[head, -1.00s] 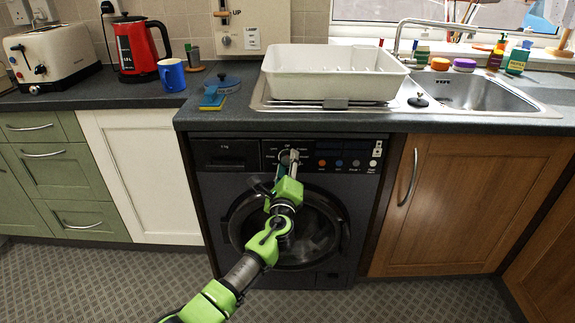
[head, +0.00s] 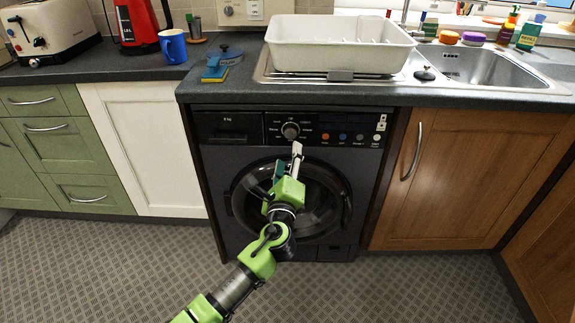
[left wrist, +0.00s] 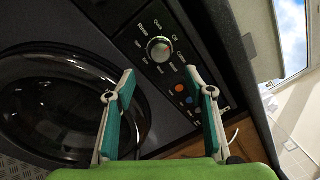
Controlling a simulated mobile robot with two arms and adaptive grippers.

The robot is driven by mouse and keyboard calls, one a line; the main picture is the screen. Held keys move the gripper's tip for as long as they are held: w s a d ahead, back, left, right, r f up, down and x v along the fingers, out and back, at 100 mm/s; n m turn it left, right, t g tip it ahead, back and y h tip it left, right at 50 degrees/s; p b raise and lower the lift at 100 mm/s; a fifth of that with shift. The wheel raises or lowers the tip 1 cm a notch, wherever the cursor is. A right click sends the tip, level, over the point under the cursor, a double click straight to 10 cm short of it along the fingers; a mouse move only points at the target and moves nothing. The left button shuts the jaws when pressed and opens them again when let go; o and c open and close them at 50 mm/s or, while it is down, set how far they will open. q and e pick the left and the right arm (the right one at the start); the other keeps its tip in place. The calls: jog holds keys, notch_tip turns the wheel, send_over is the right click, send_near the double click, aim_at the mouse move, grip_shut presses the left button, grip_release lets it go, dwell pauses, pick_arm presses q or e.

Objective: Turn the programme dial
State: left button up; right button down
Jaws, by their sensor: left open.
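The programme dial (head: 291,131) is a round grey knob on the dark washing machine's (head: 215,185) control panel, with printed labels around it. My right gripper is not in view.
Coloured buttons (head: 341,136) sit right of the dial. The round door (head: 242,205) lies below, partly behind my arm. The worktop (head: 225,96) overhangs the panel, with a white dish rack (head: 340,47) on it. Cupboards flank the machine.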

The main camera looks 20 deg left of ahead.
pick_arm(q)
jog(key=shift+v, duration=1.15)
jog(key=s+a+f+n+g+h+p, duration=0.1)
jog(key=s+f+n+g+p, duration=0.15)
jog(key=f, duration=0.65)
jog(key=s+f+n+g+h+p, duration=0.1)
jog(key=s+f+g+p, duration=0.2)
jog(key=f, duration=0.7)
jog(key=s+a+f+n+g+p, duration=0.1)
jog(key=s+f+n+g+p, duration=0.3)
jog(key=s+f, duration=0.95)
jog(key=s+f+n+g+p, duration=0.2)
jog(key=s+f+n, duration=0.2)
jog(key=s, duration=0.9)
jog(key=s+a+f+n+g+h+p, duration=0.1)
jog(key=s+f+n+g+p, duration=0.1)
jog(key=s, duration=1.1)
jog(key=s+f+n+g+h+p, duration=0.1)
jog(key=s+f+n+g+p, duration=0.2)
jog(key=s, duration=1)
notch_tip(320, 180, down, 3)
jog(key=n, duration=0.3)
jog(key=shift+s+a+g, duration=0.25)
jog(key=shift+a+g, duration=0.1)
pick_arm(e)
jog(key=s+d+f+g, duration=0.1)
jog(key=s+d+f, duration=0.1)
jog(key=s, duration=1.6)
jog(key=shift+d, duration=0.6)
